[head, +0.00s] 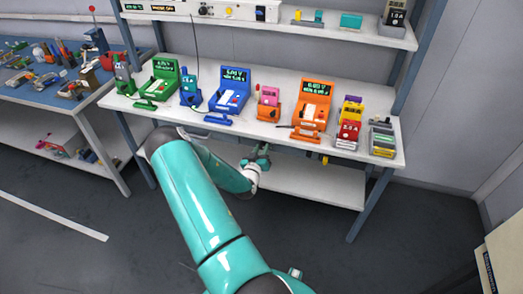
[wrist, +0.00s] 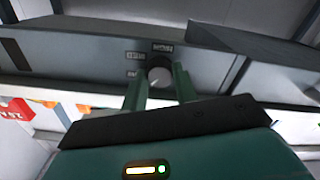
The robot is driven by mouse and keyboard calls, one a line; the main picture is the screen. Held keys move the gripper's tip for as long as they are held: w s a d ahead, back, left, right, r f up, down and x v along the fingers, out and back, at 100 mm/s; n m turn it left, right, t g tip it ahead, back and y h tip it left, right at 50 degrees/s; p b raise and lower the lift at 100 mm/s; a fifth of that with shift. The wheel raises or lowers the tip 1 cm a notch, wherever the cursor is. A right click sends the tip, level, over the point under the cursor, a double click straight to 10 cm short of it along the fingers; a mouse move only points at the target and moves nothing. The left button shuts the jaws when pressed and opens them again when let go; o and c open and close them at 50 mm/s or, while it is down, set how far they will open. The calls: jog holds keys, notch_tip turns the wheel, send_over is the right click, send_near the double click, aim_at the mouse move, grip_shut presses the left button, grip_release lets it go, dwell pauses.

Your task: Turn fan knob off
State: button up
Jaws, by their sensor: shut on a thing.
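In the head view my gripper (head: 258,160) is under the front edge of the workbench (head: 350,97), at the end of my teal arm. The knob does not show in the head view.
The workbench top carries a green device (head: 161,80), a blue device (head: 231,90), an orange device (head: 312,108) and smaller tools. A lower shelf (head: 310,185) lies beneath. A blue-topped side table (head: 50,90) stands at the left. Open floor lies in front.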

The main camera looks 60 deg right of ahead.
jog(key=n, duration=0.4)
jog(key=shift+n, duration=2.3)
jog(key=o, duration=1)
jog(key=shift+a, duration=0.1)
